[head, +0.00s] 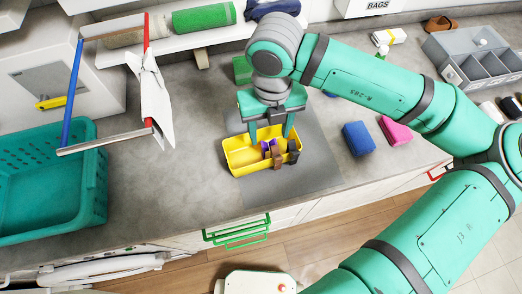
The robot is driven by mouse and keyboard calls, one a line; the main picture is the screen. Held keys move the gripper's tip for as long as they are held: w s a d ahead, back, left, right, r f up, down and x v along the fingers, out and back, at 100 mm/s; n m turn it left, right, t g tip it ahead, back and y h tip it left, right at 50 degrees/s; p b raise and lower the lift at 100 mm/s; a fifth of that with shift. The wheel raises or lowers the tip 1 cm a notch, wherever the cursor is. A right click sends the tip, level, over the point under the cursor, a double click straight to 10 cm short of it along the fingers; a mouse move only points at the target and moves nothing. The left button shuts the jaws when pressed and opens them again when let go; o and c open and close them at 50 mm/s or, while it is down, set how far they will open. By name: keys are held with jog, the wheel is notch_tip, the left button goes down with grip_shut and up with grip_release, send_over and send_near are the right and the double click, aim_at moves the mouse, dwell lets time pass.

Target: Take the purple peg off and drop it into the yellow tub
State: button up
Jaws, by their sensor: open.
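The yellow tub (240,159) stands on a dark grey mat on the counter, near the front edge. A small purple peg (267,147) shows inside the tub, beside a brown peg (277,158) and a dark peg (294,152). My gripper (271,134) points down over the tub's back part, its fingers apart with nothing seen between them. The purple peg is just below and in front of the fingers; I cannot tell if it touches anything. A white cloth (155,102) hangs on the red bar of a frame at the left; no purple peg shows on it.
A blue block (358,139) and a pink block (395,131) lie right of the mat (318,160). A grey divided box (470,60) stands at the far right. Counter left of the tub is clear.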

notch_tip(320, 180, up, 6)
jog(key=shift+w+f, duration=0.1)
dwell(0.7)
